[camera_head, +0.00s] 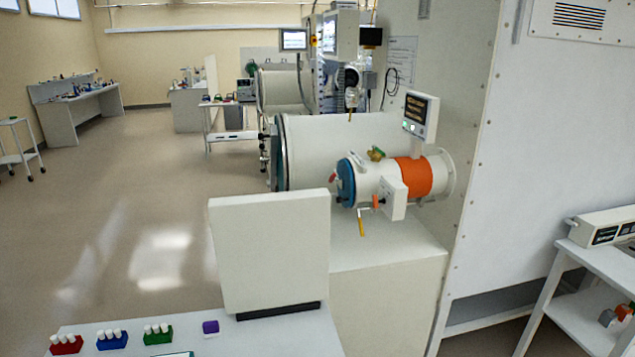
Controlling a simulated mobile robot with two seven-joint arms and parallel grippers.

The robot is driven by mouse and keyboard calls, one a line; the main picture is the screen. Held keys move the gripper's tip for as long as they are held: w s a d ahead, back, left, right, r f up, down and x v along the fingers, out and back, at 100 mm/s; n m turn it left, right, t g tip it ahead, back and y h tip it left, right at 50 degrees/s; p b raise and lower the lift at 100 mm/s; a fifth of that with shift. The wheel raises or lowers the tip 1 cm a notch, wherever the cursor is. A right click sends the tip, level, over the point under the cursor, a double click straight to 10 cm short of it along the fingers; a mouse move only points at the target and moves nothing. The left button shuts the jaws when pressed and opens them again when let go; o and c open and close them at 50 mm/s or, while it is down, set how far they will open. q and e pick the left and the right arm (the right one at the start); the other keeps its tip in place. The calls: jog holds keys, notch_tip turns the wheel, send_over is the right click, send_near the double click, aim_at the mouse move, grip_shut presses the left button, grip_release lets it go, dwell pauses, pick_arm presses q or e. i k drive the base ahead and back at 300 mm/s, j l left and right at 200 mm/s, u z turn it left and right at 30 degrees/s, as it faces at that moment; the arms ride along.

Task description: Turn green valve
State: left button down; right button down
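A small green valve handle (376,153), partly yellowish, sits on top of the small white antechamber cylinder (372,183). It is small in the picture, so its exact angle is hard to tell. The cylinder has a blue end door (346,184) at its left and an orange band (413,177) near its right. An orange knob (377,201) and a yellow-handled lever (361,224) show lower on its front side. Neither of my grippers is in view.
A large white cylinder (345,140) lies behind the antechamber. A white panel (270,252) stands in front, on a table with red, blue and green racks (157,335) and a purple block (210,327). A white cart (590,280) is at right. Open floor (120,220) lies left.

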aim_at(374, 147)
jog(key=l+u, duration=0.1)
jog(key=l, duration=0.8)
jog(key=l+u, duration=0.2)
jog(key=l, duration=0.9)
jog(key=i+l+u, duration=0.1)
jog(key=l, duration=0.25)
jog(key=i+l+u, duration=0.1)
jog(key=l, duration=0.25)
jog(key=i+l, duration=0.1)
jog(key=l, duration=0.25)
jog(key=i+l+u, duration=0.45)
jog(key=i+l, duration=0.45)
jog(key=i, duration=1.05)
